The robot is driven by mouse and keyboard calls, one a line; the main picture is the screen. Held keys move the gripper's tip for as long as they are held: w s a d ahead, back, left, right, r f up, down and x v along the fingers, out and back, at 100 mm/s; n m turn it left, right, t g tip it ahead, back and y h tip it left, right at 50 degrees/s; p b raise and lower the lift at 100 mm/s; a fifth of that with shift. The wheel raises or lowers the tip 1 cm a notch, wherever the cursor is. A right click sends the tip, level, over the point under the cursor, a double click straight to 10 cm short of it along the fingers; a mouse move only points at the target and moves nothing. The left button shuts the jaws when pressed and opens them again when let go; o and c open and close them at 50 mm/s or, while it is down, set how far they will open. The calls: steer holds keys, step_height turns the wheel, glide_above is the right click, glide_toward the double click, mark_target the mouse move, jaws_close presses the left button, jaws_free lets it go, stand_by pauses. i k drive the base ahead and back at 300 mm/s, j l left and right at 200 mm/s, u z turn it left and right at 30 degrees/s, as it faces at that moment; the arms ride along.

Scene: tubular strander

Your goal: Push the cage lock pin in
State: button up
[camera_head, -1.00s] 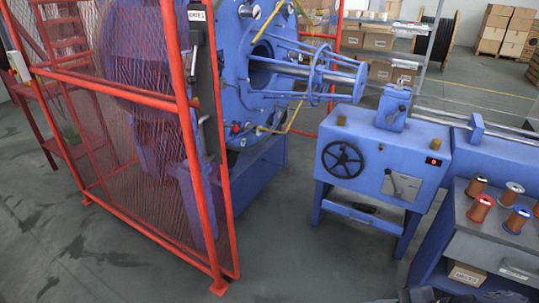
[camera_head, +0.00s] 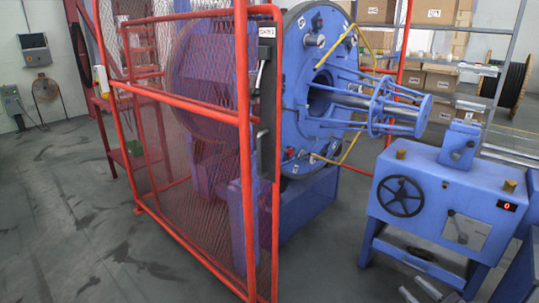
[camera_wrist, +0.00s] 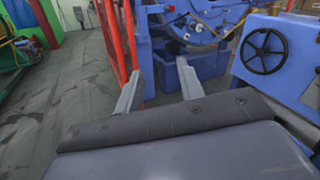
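The blue strander cage (camera_head: 312,40), a large round disc with a rod frame, stands behind the red mesh guard in the head view. A small red knob shows low on the disc's face (camera_head: 289,152); I cannot tell whether it is the cage lock pin or how far in it sits. My gripper (camera_wrist: 158,65) shows in the wrist view with its two grey fingers apart and nothing between them. It points toward the blue machine base and is well short of it. The lock pin cannot be made out in the wrist view.
The red mesh guard (camera_head: 246,130) stands left of and in front of the cage. A blue stand with a black handwheel (camera_head: 400,196) is at the right, and its handwheel also shows in the wrist view (camera_wrist: 263,50). Grey floor (camera_head: 90,240) is free at the left.

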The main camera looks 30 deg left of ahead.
mark_target(290, 152)
steer(key=i+j+u, duration=0.25)
steer(key=i+u, duration=0.15)
steer(key=i, duration=0.25)
steer(key=i+u, duration=0.4)
steer(key=i, duration=1.2)
